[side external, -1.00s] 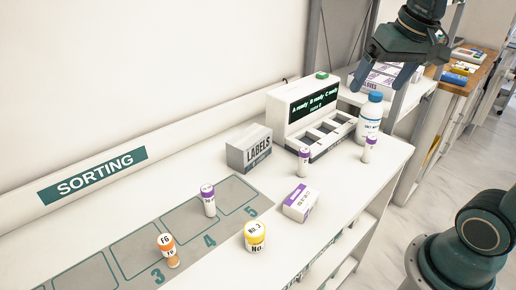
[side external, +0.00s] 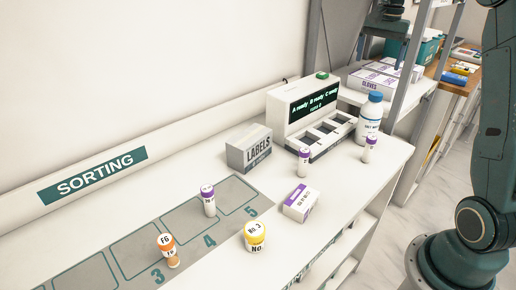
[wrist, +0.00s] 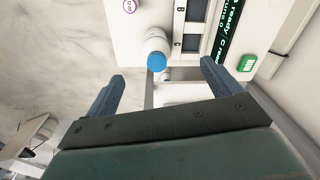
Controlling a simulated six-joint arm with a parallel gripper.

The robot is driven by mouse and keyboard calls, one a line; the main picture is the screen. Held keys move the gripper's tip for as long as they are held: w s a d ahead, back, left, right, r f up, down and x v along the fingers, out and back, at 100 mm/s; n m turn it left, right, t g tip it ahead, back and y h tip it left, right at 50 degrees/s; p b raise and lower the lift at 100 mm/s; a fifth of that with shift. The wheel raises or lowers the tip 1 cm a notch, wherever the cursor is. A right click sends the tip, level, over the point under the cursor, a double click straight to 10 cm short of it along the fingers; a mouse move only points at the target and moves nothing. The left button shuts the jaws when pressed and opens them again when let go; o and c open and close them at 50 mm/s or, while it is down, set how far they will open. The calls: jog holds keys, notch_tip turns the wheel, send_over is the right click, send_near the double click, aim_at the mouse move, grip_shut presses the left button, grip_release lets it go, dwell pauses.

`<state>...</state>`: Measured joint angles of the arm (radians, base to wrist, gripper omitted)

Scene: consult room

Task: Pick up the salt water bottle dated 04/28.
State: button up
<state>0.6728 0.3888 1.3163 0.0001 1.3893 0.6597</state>
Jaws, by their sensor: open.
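A white bottle (side external: 371,124) with a blue cap stands upright at the right end of the white bench, beside the device with the green screen. Its label looks like "SALT WATER", but no date can be read. In the wrist view the bottle (wrist: 156,44) is seen from above, its blue cap lying between the lines of my two fingers. My gripper (wrist: 162,72) is open and empty, above the bottle and not touching it. In the side view my gripper is high at the upper right, partly hidden by a shelf post.
The device (side external: 310,108) stands left of the bottle. Purple-capped vials (side external: 370,148) (side external: 304,160) stand close in front. A LABELS box (side external: 249,150), a purple-white box (side external: 301,203) and a yellow jar (side external: 255,237) stand farther left. A grey shelf post (side external: 408,65) rises behind the bottle.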

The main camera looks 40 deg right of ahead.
jog(key=m, duration=0.2)
send_over(376, 93)
notch_tip(376, 93, down, 2)
jog(key=shift+s+f, duration=0.1)
jog(key=shift+f, duration=0.1)
jog(key=shift+a+f, duration=0.1)
jog(key=shift+f, duration=4.1)
jog(key=shift+f, duration=2.6)
